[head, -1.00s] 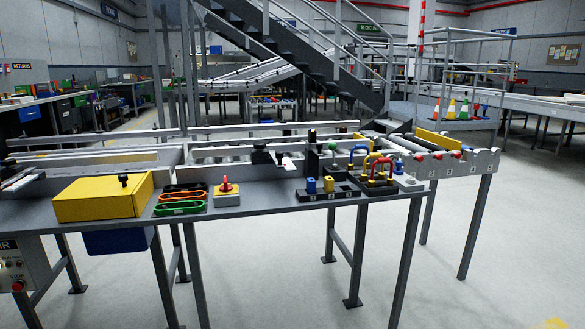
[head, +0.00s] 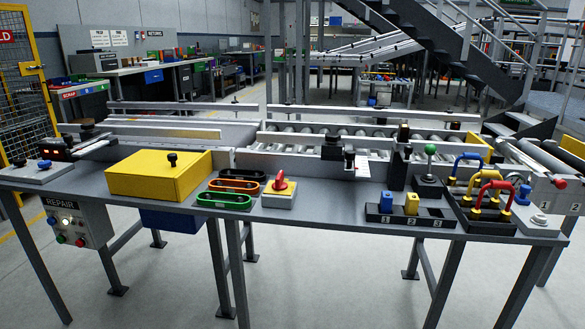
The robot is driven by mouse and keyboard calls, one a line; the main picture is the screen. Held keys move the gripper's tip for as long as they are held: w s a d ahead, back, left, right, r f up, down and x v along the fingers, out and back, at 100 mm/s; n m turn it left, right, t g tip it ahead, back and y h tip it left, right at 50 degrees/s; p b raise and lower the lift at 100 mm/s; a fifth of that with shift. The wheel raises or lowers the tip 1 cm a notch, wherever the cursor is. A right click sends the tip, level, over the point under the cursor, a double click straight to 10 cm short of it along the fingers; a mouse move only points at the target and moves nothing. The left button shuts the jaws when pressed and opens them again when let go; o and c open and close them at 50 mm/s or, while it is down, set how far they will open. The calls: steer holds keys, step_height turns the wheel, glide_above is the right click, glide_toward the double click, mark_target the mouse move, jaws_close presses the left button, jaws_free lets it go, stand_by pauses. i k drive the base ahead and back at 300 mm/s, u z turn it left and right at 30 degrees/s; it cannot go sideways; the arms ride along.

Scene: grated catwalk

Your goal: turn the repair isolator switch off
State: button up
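A grey control box marked REPAIR (head: 75,221) hangs under the bench's left front edge. It has a lit white lamp, a green button and a red button, with other small controls too small to tell. My gripper is in no view.
A yellow lidded box (head: 150,178) and several coloured open-handled trays (head: 225,199) sit left of the switch. A numbered block rack (head: 400,217) and coloured padlock-like handles (head: 490,190) sit to the right. The floor before the bench is clear.

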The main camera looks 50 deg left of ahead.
mark_target(279, 185)
steer(key=u, duration=0.65)
steer(key=i, duration=0.85)
steer(key=u, duration=0.9)
